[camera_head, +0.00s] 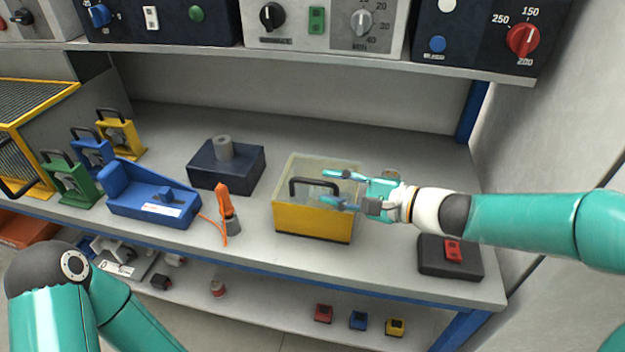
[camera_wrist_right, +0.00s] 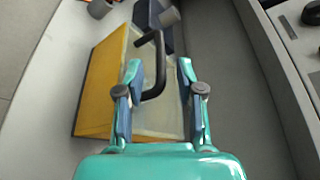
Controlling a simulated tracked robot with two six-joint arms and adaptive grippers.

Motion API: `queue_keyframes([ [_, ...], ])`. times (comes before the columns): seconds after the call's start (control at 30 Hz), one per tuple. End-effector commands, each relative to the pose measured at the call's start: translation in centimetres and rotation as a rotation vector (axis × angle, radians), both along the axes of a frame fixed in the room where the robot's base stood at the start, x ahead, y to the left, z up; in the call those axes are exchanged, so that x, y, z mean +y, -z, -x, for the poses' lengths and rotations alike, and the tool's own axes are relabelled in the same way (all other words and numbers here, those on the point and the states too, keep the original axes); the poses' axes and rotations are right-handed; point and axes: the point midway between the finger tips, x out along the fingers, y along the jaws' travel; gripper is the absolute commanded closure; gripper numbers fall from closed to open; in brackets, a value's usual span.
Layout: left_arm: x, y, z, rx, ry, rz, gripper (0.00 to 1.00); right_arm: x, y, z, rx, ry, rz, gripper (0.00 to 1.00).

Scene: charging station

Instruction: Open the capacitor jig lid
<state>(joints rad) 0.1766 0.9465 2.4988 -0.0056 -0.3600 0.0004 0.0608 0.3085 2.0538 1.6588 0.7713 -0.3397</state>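The capacitor jig is a yellow box (camera_head: 312,221) with a pale translucent lid (camera_head: 302,166) that lies shut on top. A black bar handle (camera_head: 314,187) stands on it. My right gripper (camera_head: 333,188) is open over the right part of the lid, at the handle. In the right wrist view, the black handle (camera_wrist_right: 160,65) passes between the open fingertips (camera_wrist_right: 159,72), and the fingers do not appear to close on it. The yellow side (camera_wrist_right: 103,82) shows at left there. My left arm is at the lower left; its gripper is out of view.
A dark blue block with a grey cylinder (camera_head: 226,162) stands behind left of the jig. An orange tool (camera_head: 225,201) and a blue tray-like fixture (camera_head: 150,195) stand left. A black pad with a red part (camera_head: 450,258) lies right. A shelf of instruments (camera_head: 300,55) overhangs the back.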

Motion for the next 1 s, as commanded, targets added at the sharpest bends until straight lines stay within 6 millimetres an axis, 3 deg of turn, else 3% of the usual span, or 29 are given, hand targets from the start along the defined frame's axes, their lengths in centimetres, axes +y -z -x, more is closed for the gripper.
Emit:
queue_keyframes([
  [0.1,0.0,-0.2,0.0,0.0,0.0,0.0,1.0,1.9,0.5,-1.3,0.001,-0.004,0.0,0.63],
  [0.3,0.0,-0.4,0.0,0.0,0.0,0.0,1.0,3.6,1.0,-2.7,0.0,-0.002,0.001,0.63],
  [0.7,0.0,-0.4,0.0,0.0,0.0,0.0,1.0,4.1,1.1,-3.1,0.0,0.001,0.0,0.63],
  [0.93,0.0,-0.4,0.0,0.0,0.0,0.0,1.0,4.0,1.1,-3.1,0.0,0.001,0.0,0.99],
  [1.0,0.0,-0.4,0.0,0.0,0.0,0.0,1.0,4.0,1.2,-3.1,0.0,0.001,0.001,1.0],
])
